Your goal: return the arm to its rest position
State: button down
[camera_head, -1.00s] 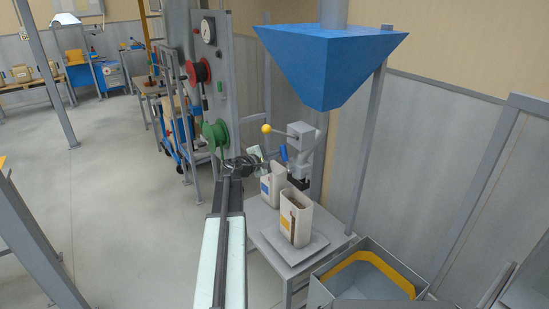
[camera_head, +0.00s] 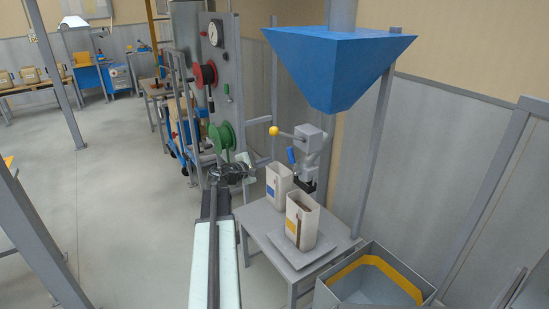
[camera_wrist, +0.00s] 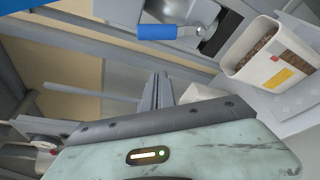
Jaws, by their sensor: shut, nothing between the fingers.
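My arm stretches forward from the bottom middle of the head view, with my gripper (camera_head: 246,168) at its far end. The gripper is left of the two white containers and apart from them. In the wrist view its fingers (camera_wrist: 160,92) are together with nothing between them. The arm is still extended. The fingertips are small and partly hidden by the wrist in the head view.
A white container (camera_head: 301,222) with brown contents stands on a plate on the grey table (camera_head: 262,225); another white container (camera_head: 278,183) is behind it. A blue hopper (camera_head: 335,65) hangs above. A grey bin (camera_head: 345,292) is front right. Open floor lies left.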

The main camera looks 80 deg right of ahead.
jog(key=v, duration=0.3)
jog(key=shift+s+f, duration=0.1)
jog(key=shift+f, duration=0.05)
